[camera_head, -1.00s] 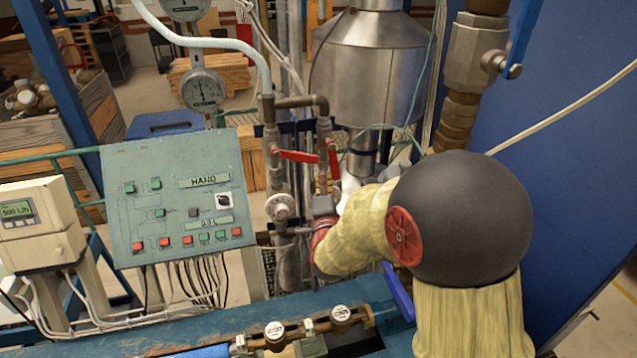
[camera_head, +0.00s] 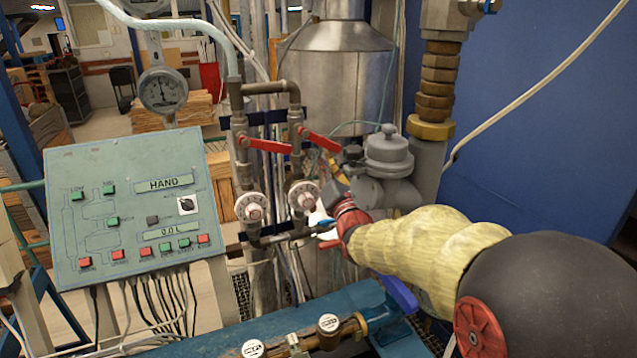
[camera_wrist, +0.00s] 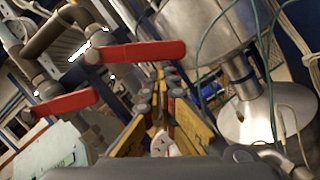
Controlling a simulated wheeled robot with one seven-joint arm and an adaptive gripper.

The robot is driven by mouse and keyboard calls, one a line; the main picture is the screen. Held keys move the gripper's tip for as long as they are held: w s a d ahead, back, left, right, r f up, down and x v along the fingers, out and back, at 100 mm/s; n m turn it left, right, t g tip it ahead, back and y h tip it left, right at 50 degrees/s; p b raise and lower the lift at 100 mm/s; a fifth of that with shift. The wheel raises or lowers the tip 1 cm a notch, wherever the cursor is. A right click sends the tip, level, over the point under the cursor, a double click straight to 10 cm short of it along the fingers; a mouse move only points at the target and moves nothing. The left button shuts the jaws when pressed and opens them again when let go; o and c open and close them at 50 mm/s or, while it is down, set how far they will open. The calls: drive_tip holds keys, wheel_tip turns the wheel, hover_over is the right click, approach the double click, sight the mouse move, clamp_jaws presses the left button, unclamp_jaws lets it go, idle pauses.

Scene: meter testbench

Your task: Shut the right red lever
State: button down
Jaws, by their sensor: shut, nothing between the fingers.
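The right red lever (camera_head: 322,142) sits on the right-hand pipe in the head view, slanting down to the right. In the wrist view it is the upper red bar (camera_wrist: 145,52), its free end just above my fingertips. The left red lever (camera_head: 265,145) lies nearly level on the left pipe; it also shows lower left in the wrist view (camera_wrist: 62,103). My gripper (camera_head: 332,163), with yellow fingers, is just below the right lever's free end. It is shut and empty in the wrist view (camera_wrist: 165,78). I cannot tell whether it touches the lever.
Two round dials (camera_head: 250,208) sit on the pipes below the levers. The green control panel (camera_head: 140,205) stands to the left. A grey valve body (camera_head: 388,160) and a steel tank (camera_head: 335,75) are close behind and right. A blue bench (camera_head: 230,340) runs in front.

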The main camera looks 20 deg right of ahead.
drive_tip(key=shift+d+r+n+y+b, duration=0.3)
drive_tip(key=shift+d+r+n+b, duration=0.3)
drive_tip(key=shift+n+b, duration=0.45)
drive_tip(key=shift+m, duration=0.25)
